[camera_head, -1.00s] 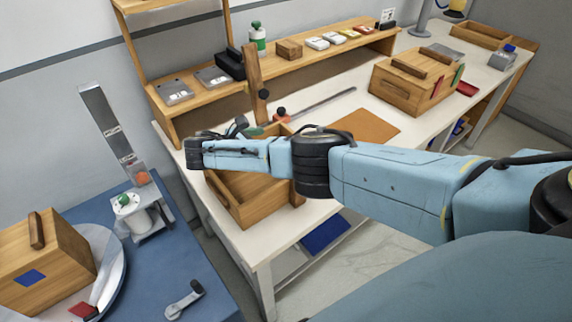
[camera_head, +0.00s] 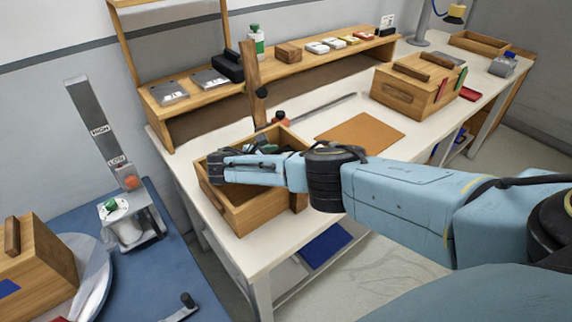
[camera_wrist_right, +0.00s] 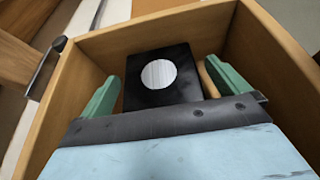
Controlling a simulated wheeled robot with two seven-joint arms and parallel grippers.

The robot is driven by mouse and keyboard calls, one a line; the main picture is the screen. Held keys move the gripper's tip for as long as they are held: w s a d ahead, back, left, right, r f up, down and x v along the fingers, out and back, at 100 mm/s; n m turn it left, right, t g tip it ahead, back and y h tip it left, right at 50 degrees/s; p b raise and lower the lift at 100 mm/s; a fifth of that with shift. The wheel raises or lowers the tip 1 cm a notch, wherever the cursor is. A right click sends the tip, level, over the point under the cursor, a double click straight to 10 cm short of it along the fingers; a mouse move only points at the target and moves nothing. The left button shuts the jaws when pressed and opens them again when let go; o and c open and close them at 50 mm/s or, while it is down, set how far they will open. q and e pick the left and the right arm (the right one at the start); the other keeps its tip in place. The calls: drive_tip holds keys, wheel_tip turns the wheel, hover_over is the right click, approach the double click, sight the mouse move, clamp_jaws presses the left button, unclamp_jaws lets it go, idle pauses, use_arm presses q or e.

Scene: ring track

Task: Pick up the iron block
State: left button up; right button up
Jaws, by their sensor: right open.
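The iron block looks like a black block with a pale round spot (camera_wrist_right: 153,92) in the right wrist view. It lies inside an open wooden box (camera_head: 262,212) on the white bench. My right gripper (camera_wrist_right: 164,78) is open, with one green finger on each side of the block. A gap shows beside the block, and I cannot tell whether either finger touches it. In the head view my right gripper (camera_head: 252,150) is down at the box opening, and the arm hides the block. My left gripper is not in view.
The box walls (camera_wrist_right: 275,60) stand close around the gripper. An upright wooden post (camera_head: 252,80) and a shelf (camera_head: 290,65) with small items are behind. A brown mat (camera_head: 362,132) and a lidded wooden box (camera_head: 405,93) are to the right.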

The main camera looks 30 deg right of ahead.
drive_tip(key=shift+x, duration=1)
drive_tip(key=shift+a, duration=0.1)
drive_tip(key=c, duration=1.9)
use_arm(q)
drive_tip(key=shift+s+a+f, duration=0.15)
use_arm(e)
drive_tip(key=shift+r, duration=0.1)
